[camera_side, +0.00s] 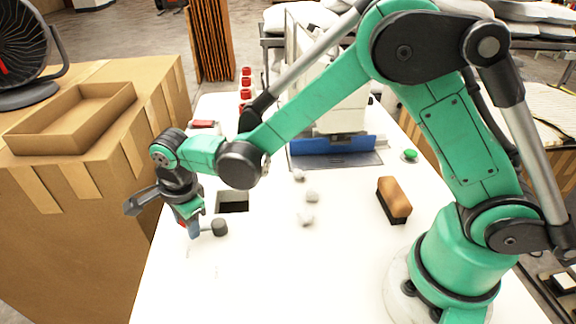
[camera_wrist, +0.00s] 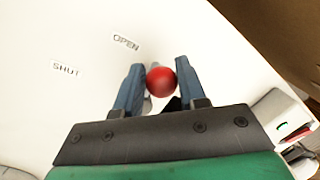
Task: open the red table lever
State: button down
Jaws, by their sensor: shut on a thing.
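The red ball knob of the table lever (camera_wrist: 161,81) sits between my gripper's two fingers in the wrist view. My gripper (camera_wrist: 160,88) is shut on this knob, with a blue-grey finger on each side of it. The label "OPEN" (camera_wrist: 126,42) lies on the white table just up and left of the knob. The label "SHUT" (camera_wrist: 66,69) lies farther left. In the side view my gripper (camera_side: 193,228) is low over the table's left part, and the knob is mostly hidden there. A dark grey cylindrical piece (camera_side: 219,227) stands beside the fingers.
A square dark opening (camera_side: 233,201) is in the white table (camera_side: 270,270) behind my gripper. Several white filling tufts (camera_side: 306,218) and a brown-black brush (camera_side: 394,200) lie to the right. A blue-fronted machine (camera_side: 333,144) stands behind. Cardboard boxes (camera_side: 90,200) stand close on the left.

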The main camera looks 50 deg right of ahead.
jog(key=shift+w+d, duration=0.15)
jog(key=shift+d, duration=0.1)
jog(key=c, duration=0.6)
grip_release()
jog(key=shift+o, duration=0.2)
jog(key=shift+a, duration=0.1)
jog(key=shift+s+r, duration=0.2)
jog(key=shift+r, duration=0.7)
jog(key=shift+s+r, duration=0.2)
jog(key=shift+r, duration=0.75)
jog(key=shift+s+r, duration=0.2)
jog(key=shift+r, duration=0.7)
